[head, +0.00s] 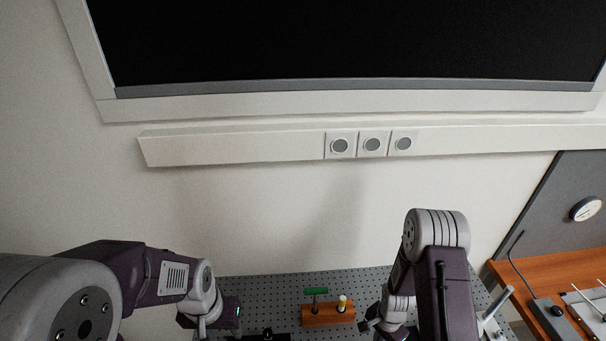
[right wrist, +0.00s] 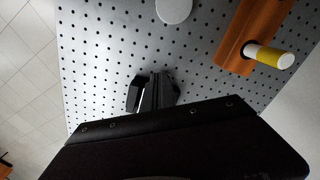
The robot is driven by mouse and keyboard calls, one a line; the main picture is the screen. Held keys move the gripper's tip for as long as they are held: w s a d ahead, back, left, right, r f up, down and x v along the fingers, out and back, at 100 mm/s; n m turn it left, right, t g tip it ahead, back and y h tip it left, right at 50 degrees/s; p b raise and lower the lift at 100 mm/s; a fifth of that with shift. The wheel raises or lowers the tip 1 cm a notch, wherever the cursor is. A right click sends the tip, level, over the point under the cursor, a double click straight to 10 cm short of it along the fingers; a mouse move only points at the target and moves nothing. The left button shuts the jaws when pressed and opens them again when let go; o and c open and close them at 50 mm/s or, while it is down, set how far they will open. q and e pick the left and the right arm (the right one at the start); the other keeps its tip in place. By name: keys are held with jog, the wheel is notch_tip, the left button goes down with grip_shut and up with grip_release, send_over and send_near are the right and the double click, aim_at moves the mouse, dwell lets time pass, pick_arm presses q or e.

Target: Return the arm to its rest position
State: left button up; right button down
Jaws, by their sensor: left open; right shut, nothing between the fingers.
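My left arm comes in from the left in the head view, and my left gripper (head: 266,335) is a dark shape at the bottom edge, partly cut off. It is open, low over the perforated board (head: 260,290). My right arm reaches down at the right of the board. My right gripper (head: 368,326) is beside the wooden block and apart from it. In the right wrist view my right gripper (right wrist: 153,90) is shut and empty above the board (right wrist: 100,45).
A wooden block (head: 328,318) holds a green-handled tool (head: 316,292) and a yellow-and-white handle (head: 342,302). A pale round disc (right wrist: 174,9) lies on the board in the right wrist view. An orange-brown desk (head: 545,270) stands at the right. The wall has three round sockets (head: 372,144).

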jog(key=shift+f, duration=0.1)
jog(key=shift+w+a+f+b, duration=0.1)
jog(key=shift+w+f+b, duration=0.05)
jog(key=shift+f+b, duration=0.5)
jog(key=w+a+r+n+t+b, duration=0.3)
jog(key=w+r+b, duration=0.35)
jog(key=b, duration=0.55)
jog(key=s+a+n+g+b, duration=0.1)
jog(key=s+n+b, duration=0.1)
jog(key=s+n, duration=0.6)
jog(key=s, duration=0.5)
jog(key=shift+s+r+g+b, duration=0.15)
jog(key=shift+r+g+b, duration=0.2)
jog(key=shift+g+b, duration=0.05)
jog(key=shift+a, duration=0.1)
